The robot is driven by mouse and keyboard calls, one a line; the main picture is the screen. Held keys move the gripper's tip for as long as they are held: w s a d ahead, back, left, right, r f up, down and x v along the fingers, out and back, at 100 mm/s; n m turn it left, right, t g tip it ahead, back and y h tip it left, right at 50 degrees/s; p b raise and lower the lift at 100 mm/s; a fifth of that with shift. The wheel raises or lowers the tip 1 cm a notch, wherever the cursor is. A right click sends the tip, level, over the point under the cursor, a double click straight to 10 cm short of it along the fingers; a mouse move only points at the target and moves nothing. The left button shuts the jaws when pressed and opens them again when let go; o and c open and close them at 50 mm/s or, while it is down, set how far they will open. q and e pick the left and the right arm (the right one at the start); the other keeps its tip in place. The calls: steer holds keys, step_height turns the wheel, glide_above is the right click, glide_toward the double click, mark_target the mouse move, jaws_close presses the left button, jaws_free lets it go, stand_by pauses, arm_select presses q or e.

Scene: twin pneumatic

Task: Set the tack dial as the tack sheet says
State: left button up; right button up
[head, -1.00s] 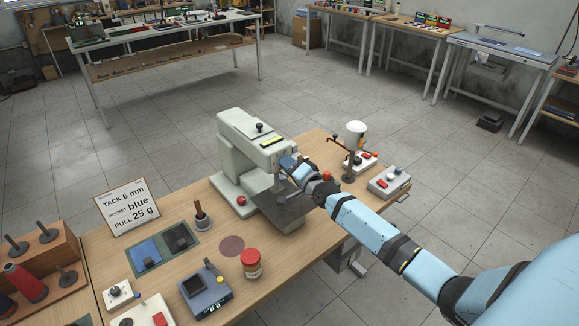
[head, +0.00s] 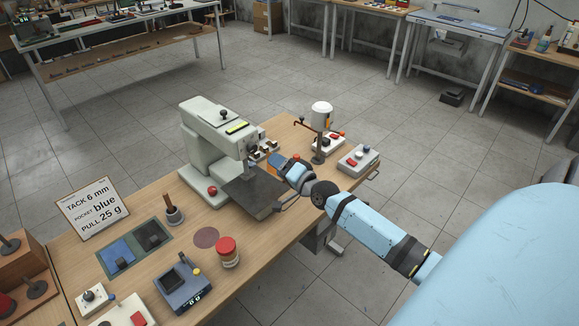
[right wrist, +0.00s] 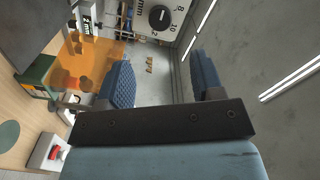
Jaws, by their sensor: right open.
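The tack sheet (head: 93,208) is a white card on the left of the bench reading "TACK 6 mm", "POCKET blue", "PULL 25 g". The pale sewing machine (head: 203,143) stands at mid-bench. The tack dial (right wrist: 160,17), a round black knob on a light scale marked in mm, shows at the top of the right wrist view; its exact setting is too small to tell. My right gripper (head: 275,163) is beside the machine head, apart from it. In the right wrist view its blue-padded fingers (right wrist: 163,77) are open and empty, with the dial beyond them. My left gripper is out of view.
A red-lidded jar (head: 228,253), a dark-blue gauge box (head: 183,289) and a blue pocket piece (head: 117,257) lie on the near bench. A grey button box (head: 358,159) and a white-topped stand (head: 321,117) are behind my right gripper. Floor beyond is clear.

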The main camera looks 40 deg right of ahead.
steer(key=shift+s+d, duration=0.2)
steer(key=shift+s, duration=1.8)
steer(key=s+a+f+n+g, duration=0.2)
steer(key=s+a+f+n, duration=0.3)
steer(key=s+a, duration=0.2)
steer(key=s+a+f+n+g+y, duration=0.1)
steer(key=s+a+f+n+g, duration=0.1)
steer(key=s+a+f+n, duration=0.3)
steer(key=s+a+f+n+g+y+p, duration=0.1)
steer(key=s+a+f+n+g, duration=0.2)
steer(key=s+a+f, duration=0.3)
steer(key=s+a+n, duration=0.1)
steer(key=s+a, duration=0.4)
steer(key=a, duration=0.2)
steer(key=shift+s+f+n, duration=0.2)
steer(key=shift+f+n, duration=0.05)
steer(key=shift+n, duration=0.15)
